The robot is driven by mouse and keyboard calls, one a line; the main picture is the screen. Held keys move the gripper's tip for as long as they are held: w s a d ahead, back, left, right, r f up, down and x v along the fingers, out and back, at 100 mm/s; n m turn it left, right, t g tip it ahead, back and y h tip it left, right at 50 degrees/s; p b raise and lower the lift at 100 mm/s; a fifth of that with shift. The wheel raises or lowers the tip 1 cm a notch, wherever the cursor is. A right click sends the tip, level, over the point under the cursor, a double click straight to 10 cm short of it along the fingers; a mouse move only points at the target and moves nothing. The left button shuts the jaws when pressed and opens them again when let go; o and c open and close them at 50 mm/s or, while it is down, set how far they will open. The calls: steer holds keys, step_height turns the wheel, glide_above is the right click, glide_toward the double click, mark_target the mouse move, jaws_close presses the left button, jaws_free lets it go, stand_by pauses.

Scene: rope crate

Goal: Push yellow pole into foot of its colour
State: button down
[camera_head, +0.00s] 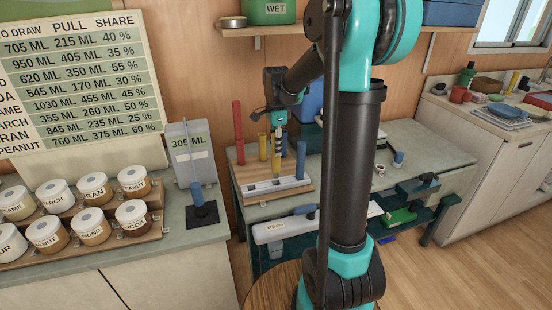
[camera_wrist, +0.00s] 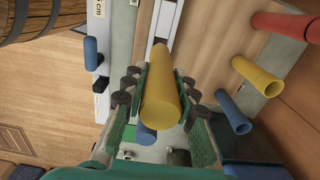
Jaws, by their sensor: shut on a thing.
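My gripper (camera_head: 278,135) is shut on a yellow pole (camera_head: 277,163), which hangs over the pale foot strip (camera_head: 262,187) on a wooden board. In the wrist view the yellow pole (camera_wrist: 161,100) lies between both finger pads of my gripper (camera_wrist: 160,92), its near end towards the camera. The pale strip with dark openings (camera_wrist: 153,38) shows beyond it. Whether the pole's lower end is in a foot or just above it, I cannot tell. The colours of the feet cannot be made out.
A second yellow pole (camera_head: 262,146), a red pole (camera_head: 238,132) and a blue pole (camera_head: 301,160) stand behind the strip, close to my gripper. A grey box (camera_head: 190,152) and labelled jars (camera_head: 93,225) stand on the left counter. The bench right of my arm has some clear surface.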

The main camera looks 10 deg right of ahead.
steer(key=shift+f, duration=2.6)
steer(key=c, duration=1.2)
jaws_free()
steer(key=r, duration=1.7)
steer(key=shift+d+r, duration=0.15)
steer(key=shift+d, duration=0.1)
steer(key=s+d+f+n+t, duration=0.1)
steer(key=s+f+n+t, duration=0.1)
steer(key=s+f+n, duration=0.6)
steer(key=s+d+f+n+t, duration=0.2)
steer(key=s+f+n, duration=0.6)
steer(key=s+f, duration=0.6)
steer(key=shift+s+d, duration=0.3)
steer(key=shift+s, duration=0.5)
